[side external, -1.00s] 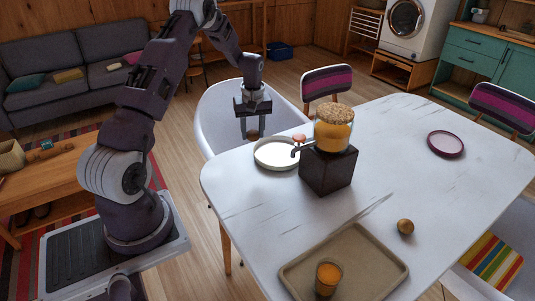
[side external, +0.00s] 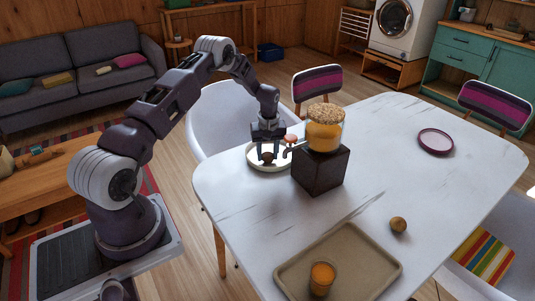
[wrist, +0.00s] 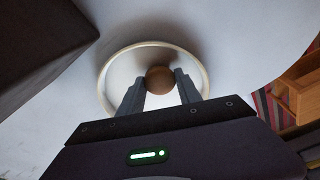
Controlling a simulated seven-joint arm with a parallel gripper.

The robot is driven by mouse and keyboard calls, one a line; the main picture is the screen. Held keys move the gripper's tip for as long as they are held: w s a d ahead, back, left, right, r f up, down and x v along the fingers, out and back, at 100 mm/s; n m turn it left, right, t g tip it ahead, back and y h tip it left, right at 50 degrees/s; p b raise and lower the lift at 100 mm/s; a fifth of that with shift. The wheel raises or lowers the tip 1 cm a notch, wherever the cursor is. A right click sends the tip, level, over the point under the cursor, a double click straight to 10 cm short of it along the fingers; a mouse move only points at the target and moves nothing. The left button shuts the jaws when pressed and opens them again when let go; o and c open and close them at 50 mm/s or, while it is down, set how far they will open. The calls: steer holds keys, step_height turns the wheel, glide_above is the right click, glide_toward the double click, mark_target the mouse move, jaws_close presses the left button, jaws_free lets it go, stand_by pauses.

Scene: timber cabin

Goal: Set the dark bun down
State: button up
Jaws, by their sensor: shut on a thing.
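The dark bun (side external: 268,157) is a small round brown thing between the fingers of my gripper (side external: 268,156). My gripper is shut on it, pointing down, low over the white round plate (side external: 254,164) near the table's left edge. In the wrist view the bun (wrist: 159,80) sits between my two fingertips (wrist: 160,84), with the plate's pale rim (wrist: 104,80) around it. I cannot tell whether the bun touches the plate.
A dark block (side external: 320,172) bearing a glass drink dispenser (side external: 324,135) stands close right of the plate. A lighter bun (side external: 398,225) lies on the table (side external: 430,190). A tray (side external: 370,262) with an orange drink (side external: 322,279) and a purple plate (side external: 436,141) are farther off.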

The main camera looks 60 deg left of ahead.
steer(key=shift+f, duration=0.15)
steer(key=o, duration=1.3)
steer(key=shift+o, duration=0.2)
